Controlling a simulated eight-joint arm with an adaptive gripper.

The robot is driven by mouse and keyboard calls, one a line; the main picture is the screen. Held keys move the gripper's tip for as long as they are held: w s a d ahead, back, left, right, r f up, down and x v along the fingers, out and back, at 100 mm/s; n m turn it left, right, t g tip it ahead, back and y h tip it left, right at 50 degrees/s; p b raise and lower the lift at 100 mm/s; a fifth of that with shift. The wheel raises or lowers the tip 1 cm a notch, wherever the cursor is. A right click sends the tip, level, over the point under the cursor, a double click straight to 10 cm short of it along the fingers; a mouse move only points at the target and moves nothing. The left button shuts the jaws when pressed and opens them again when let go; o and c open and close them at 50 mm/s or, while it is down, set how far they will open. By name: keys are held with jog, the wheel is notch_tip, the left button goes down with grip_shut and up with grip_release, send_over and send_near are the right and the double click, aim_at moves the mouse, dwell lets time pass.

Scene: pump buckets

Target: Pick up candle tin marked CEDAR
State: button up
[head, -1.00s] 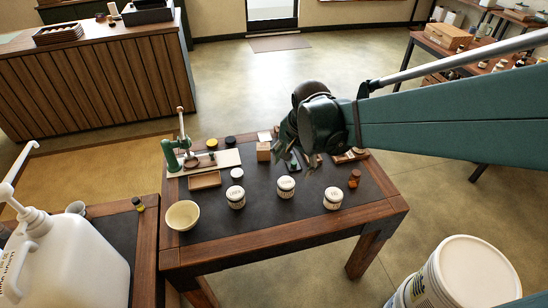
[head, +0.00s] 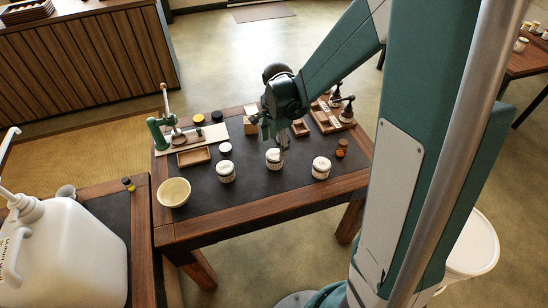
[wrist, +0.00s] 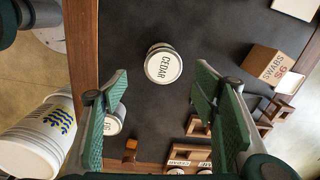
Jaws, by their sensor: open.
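The white candle tin marked CEDAR (wrist: 163,65) stands on the dark tabletop in the wrist view, its round lid facing me. In the head view it is the middle one of three white tins (head: 274,159). My gripper (wrist: 158,82) is open, with its green fingers spread to either side and the tin between and beyond their tips. In the head view my gripper (head: 274,138) hangs above and just behind the tin, pointing down. Nothing is held.
A FIG tin (wrist: 113,120) stands near the left finger, partly hidden by it. Another white tin (head: 226,172) stands left of CEDAR. A SWABS box (wrist: 277,66), an amber bottle (head: 341,148), a wooden tray (head: 333,118) and a cream bowl (head: 174,192) share the table.

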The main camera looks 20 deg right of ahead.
aim_at(275, 155)
jog(key=shift+w+f+m, duration=0.2)
jog(key=shift+f+m, duration=0.05)
jog(key=shift+f, duration=0.4)
jog(key=shift+w+f+m, duration=0.2)
jog(key=shift+f+m, duration=0.05)
jog(key=shift+f, duration=0.35)
jog(key=shift+f, duration=0.1)
jog(key=shift+f, duration=1.2)
jog(key=shift+f, duration=0.1)
jog(key=shift+f+b, duration=0.95)
jog(key=shift+f, duration=1.55)
jog(key=c, duration=1.1)
